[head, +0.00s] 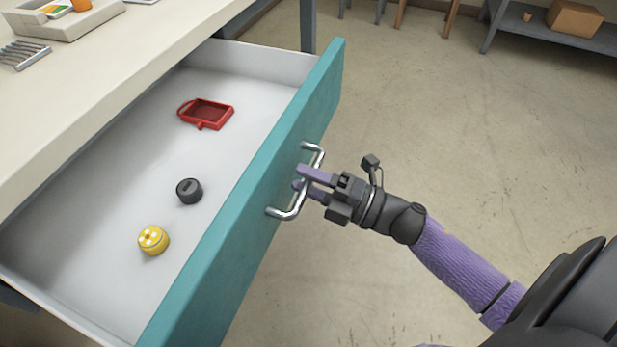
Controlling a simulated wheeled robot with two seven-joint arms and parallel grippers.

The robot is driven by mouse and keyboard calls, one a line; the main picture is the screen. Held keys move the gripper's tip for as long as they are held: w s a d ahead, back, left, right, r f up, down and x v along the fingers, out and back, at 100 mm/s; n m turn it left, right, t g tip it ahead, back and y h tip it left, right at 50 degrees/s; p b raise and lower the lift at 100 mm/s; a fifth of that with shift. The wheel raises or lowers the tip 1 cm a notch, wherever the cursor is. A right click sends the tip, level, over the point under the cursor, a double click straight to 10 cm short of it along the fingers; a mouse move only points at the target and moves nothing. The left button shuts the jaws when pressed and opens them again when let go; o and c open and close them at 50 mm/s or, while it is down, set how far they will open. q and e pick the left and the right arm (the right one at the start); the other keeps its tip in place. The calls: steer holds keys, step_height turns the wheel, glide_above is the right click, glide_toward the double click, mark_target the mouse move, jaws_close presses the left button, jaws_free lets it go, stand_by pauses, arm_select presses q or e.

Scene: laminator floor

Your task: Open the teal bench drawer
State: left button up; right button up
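The teal bench drawer (255,190) is pulled well out from under the bench, and its white inside shows. Its metal bar handle (290,212) is on the teal front. My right gripper (304,178) is at the handle, one purple finger over the bar and the other under it, shut on it. The finger contact is partly hidden. In the drawer lie a red tray-like piece (207,114), a dark round knob-like piece (189,191) and a yellow round piece (154,240). My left gripper is not in view.
The pale bench top (100,85) lies above the drawer at left, with a metal rack (22,54) and a beige device (68,22) on it. A grey shelf (560,36) with a cardboard box (574,18) stands at the far right. The floor right of the drawer is clear.

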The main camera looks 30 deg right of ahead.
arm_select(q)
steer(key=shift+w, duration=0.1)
arm_select(e)
steer(key=shift+s+d, duration=0.1)
arm_select(q)
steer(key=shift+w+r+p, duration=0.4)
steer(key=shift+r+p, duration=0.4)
steer(key=shift+p, duration=0.2)
arm_select(e)
steer(key=v, duration=0.9)
steer(key=shift+s+d, duration=0.2)
steer(key=shift+s, duration=0.05)
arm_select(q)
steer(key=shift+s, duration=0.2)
